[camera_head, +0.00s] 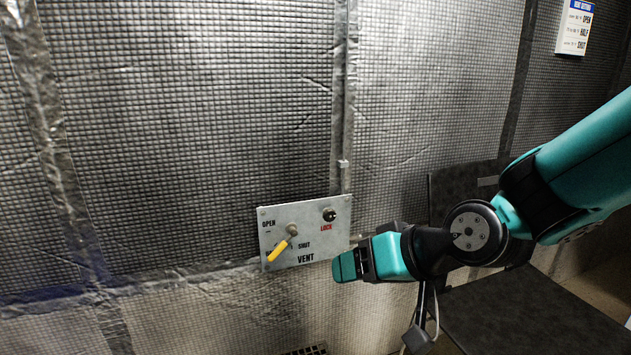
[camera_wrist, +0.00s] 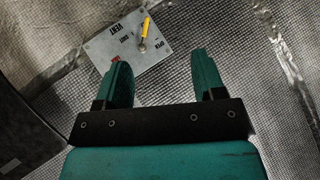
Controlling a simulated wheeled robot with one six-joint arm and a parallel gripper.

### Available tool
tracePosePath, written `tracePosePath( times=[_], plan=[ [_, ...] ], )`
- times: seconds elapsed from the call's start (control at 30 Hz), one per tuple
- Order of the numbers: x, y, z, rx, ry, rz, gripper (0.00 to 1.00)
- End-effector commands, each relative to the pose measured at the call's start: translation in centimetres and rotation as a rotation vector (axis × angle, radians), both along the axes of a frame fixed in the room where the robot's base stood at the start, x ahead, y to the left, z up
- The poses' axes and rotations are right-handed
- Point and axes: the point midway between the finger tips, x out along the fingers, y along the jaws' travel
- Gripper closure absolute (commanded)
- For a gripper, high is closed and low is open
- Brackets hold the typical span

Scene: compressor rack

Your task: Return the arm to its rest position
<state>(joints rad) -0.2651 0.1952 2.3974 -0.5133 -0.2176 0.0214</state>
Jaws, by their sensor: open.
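My gripper (camera_head: 352,264) is teal and black and sits just right of and below the vent panel in the head view. In the wrist view its two teal fingers (camera_wrist: 163,82) stand apart with nothing between them. The grey vent panel (camera_head: 328,248) is on the quilted wall, marked OPEN, SHUT, VENT and LOCK. Its yellow-handled lever (camera_head: 280,249) points down and to the left, over a partly covered label. The lever (camera_wrist: 146,29) also shows beyond the fingers in the wrist view, apart from them. My arm comes in from the right.
A black lock knob (camera_head: 330,214) is at the panel's upper right. A conduit (camera_head: 343,110) runs down the wall to the panel. A dark surface (camera_head: 535,315) lies below my arm. A sign (camera_head: 575,28) hangs at upper right. The wall left of the panel is clear.

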Motion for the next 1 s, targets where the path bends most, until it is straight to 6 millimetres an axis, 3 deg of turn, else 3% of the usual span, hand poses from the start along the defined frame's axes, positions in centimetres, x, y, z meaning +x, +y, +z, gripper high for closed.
tracePosePath(
  times=[0.1,0.2,0.47,0.53,0.77,1.0],
  plan=[
    [-5.6,-1.6,1.4,-0.126,0.108,0.115,0.37],
    [-9.7,-3.2,1.9,-0.222,0.192,0.19,0.37],
    [-18.6,-7.8,2.9,-0.435,0.374,0.327,0.37],
    [-18.8,-7.9,5.4,-0.442,0.386,0.333,0.37],
    [-18.7,-7.8,11.4,-0.441,0.387,0.333,0.37],
    [-18.7,-7.8,20.2,-0.44,0.387,0.332,0.37]
  ],
)
